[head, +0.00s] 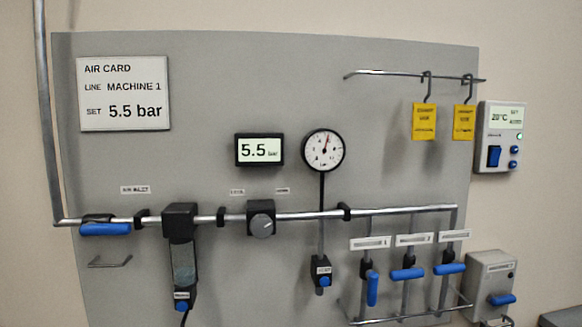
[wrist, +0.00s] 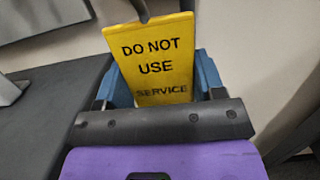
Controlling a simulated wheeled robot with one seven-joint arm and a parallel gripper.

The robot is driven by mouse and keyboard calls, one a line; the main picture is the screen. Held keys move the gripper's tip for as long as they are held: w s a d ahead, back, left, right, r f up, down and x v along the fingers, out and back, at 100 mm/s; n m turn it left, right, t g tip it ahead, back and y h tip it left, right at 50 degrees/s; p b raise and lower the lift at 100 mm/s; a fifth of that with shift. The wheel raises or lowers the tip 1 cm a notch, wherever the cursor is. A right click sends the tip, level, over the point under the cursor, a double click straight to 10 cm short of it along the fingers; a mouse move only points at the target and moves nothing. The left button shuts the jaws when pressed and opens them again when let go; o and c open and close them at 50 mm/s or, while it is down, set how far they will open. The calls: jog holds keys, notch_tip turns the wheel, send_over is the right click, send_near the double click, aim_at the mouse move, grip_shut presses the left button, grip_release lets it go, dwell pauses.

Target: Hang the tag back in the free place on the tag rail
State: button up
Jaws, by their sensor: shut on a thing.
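A yellow tag (wrist: 156,48) reading "DO NOT USE SERVICE" is held in my gripper (wrist: 163,84). The blue fingers are shut on the tag, one showing at each side. Part of a dark hook shows at its top edge; the rest is cut off by the frame. In the head view, the tag rail (head: 395,73) runs across the panel's upper right. Two yellow tags hang by dark hooks near its right end, a left one (head: 424,121) and a right one (head: 464,122). The rail's left stretch is bare. My gripper is not in the head view.
A grey panel (head: 220,80) carries an air card (head: 124,93), a dial gauge (head: 323,150), a 5.5 bar display (head: 259,150), and pipes with blue-handled valves below the rail. A control box (head: 500,137) is close to the rail's right end.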

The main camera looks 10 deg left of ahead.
jog(key=r+v, duration=0.1)
jog(key=v, duration=0.7)
jog(key=shift+s+r, duration=0.15)
jog(key=shift+s, duration=0.25)
dwell(0.4)
jog(key=shift+d, duration=0.1)
dwell(0.4)
